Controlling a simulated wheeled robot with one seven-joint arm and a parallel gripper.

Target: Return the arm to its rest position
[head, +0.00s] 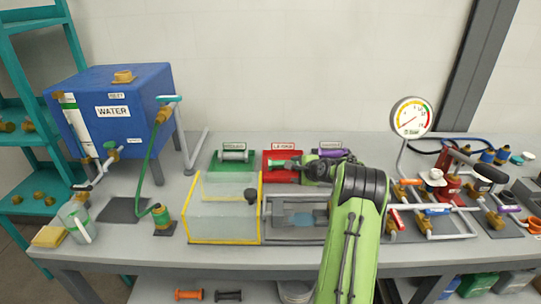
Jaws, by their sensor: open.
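My green and black arm (348,240) rises from the bottom edge and bends left above the bench. My gripper (300,167) is at its far end, small and partly hidden by the wrist, over or in front of the red pad (270,155). The jaws are open. I cannot tell whether the green piece at its tip is part of it or a fitting on the pad. No held object can be made out.
Near the arm are a clear box with yellow edges (223,222), a grey tray (283,236) and a green pad (218,164). A pressure gauge (411,117) and pipework (437,209) stand right. A blue water tank (112,110) stands left on the grey bench (110,250).

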